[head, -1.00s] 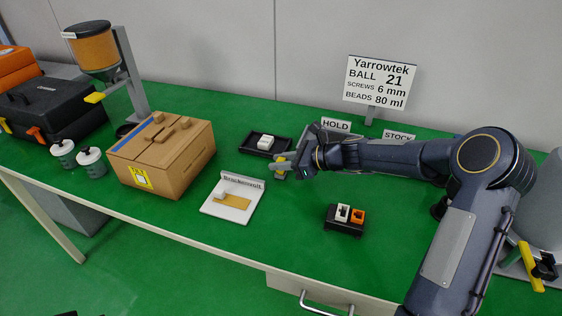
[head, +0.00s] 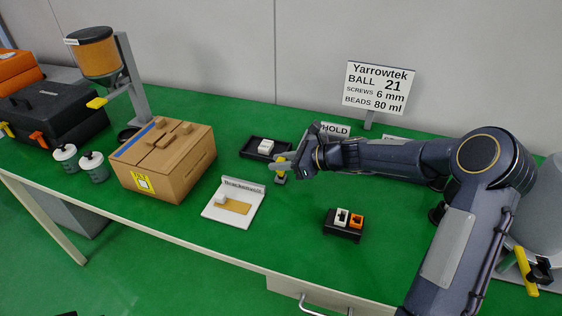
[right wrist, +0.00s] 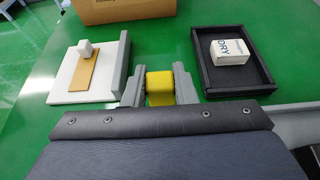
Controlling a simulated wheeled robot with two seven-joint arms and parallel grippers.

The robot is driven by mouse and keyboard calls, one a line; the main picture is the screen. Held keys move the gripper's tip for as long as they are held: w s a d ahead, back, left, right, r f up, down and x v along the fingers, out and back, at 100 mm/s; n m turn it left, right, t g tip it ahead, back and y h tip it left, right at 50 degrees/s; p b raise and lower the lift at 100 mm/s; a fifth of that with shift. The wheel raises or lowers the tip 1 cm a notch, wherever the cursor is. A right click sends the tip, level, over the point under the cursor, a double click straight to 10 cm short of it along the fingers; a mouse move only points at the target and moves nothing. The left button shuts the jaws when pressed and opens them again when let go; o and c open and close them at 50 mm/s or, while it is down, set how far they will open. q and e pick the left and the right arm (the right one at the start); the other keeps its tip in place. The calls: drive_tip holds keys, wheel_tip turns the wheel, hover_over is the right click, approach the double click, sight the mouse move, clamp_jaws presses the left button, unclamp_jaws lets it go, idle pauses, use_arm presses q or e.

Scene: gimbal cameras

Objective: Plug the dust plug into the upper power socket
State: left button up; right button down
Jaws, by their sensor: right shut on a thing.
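My right gripper (head: 281,168) is shut on a small yellow block (right wrist: 160,88), which looks like the dust plug. In the right wrist view the block sits between the two grey fingers; its lower end is hidden there. In the head view the block is just right of the black tray, and I cannot tell whether it touches the table. A black holder (head: 343,233) with a white socket-like piece (head: 341,216) and an orange one (head: 357,220) stands nearer the front edge. I cannot tell which piece is the upper power socket. My left gripper is not in view.
A black tray (head: 245,151) with a white block (head: 265,147) lies left of my gripper. A white board (head: 213,212) with a small white block lies in front. A cardboard box (head: 190,168) stands further left. A sign (head: 378,88) stands behind. Green table around the holder is clear.

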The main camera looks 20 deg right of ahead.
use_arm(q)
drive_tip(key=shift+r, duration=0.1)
